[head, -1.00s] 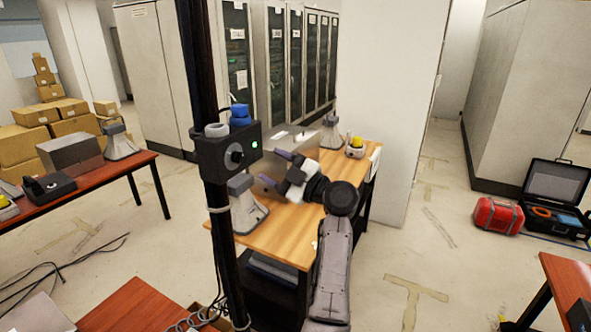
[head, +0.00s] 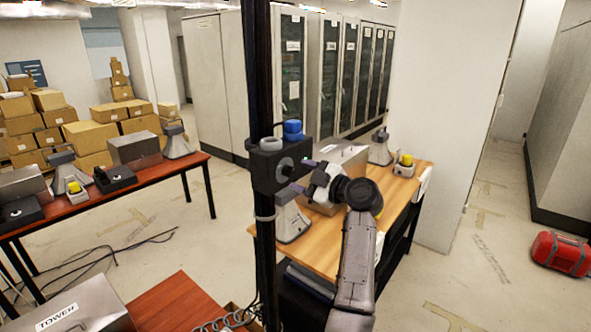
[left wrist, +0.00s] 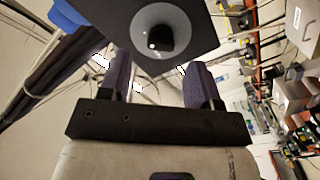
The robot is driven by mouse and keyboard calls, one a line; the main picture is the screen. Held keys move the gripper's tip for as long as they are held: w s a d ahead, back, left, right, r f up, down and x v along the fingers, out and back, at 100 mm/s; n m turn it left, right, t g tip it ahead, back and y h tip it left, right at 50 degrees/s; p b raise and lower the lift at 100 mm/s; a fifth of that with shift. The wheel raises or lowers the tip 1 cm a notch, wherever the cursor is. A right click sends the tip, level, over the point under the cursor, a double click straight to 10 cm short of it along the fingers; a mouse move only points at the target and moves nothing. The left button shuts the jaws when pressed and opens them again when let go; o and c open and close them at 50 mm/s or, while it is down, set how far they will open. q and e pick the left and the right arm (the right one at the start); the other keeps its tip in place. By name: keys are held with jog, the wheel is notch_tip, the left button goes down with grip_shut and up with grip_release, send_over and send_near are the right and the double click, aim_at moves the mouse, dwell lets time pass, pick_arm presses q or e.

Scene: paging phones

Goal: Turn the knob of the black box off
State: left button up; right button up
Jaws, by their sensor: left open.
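The black box (head: 268,178) is fixed on a dark vertical pole. Its front carries a round knob (head: 286,166). In the left wrist view the box (left wrist: 198,14) fills the top, and the black knob (left wrist: 160,38) sits in the middle of a grey disc. My left gripper (head: 304,175) is just right of the box, in front of the knob's face. Its two purple-grey fingers (left wrist: 160,75) are open and empty, apart from the knob, which lies beyond the tips. My right gripper is not in view.
A blue object (head: 292,130) and a grey ring (head: 271,144) sit on top of the box. A wooden table (head: 325,262) with phones and a metal case stands behind. A red table (head: 150,175) with more devices is at left. Cables lie on the floor.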

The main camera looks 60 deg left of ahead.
aim_at(288, 171)
pick_arm(q)
jog(key=shift+x, duration=1.4)
jog(key=c, duration=0.9)
